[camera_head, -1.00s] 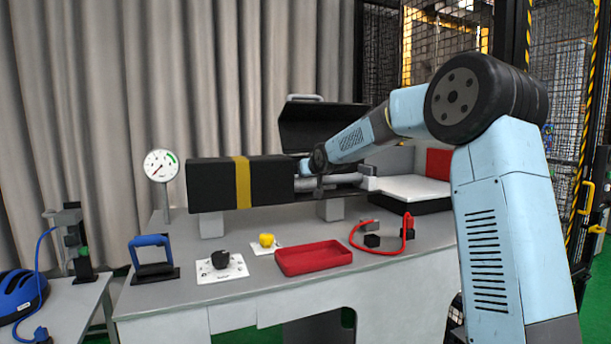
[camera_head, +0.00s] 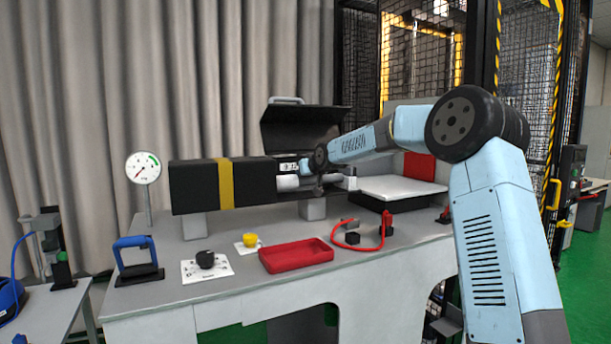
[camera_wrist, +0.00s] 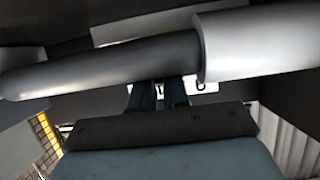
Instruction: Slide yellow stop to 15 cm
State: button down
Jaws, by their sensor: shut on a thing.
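I cannot make out a yellow stop in either view. In the head view my gripper (camera_head: 305,167) reaches into the open black chamber (camera_head: 290,130), beside a grey and light tube (camera_head: 288,183). In the wrist view my gripper's fingers (camera_wrist: 157,95) are close together, partly hidden behind a dark rod (camera_wrist: 100,77) and a pale cylinder (camera_wrist: 255,45) that cross the picture. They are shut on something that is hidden. A white plate with dark marks (camera_wrist: 203,87) shows just right of the fingers.
A black box with a yellow band (camera_head: 225,184) adjoins the chamber's left side. A mesh cage stands behind right.

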jog(key=shift+w+d+r, duration=0.1)
jog(key=shift+d, duration=0.25)
jog(key=c, duration=1.3)
grip_release()
jog(key=shift+o, duration=0.9)
jog(key=shift+a, duration=0.1)
jog(key=v, duration=1.3)
jog(key=shift+s, duration=0.35)
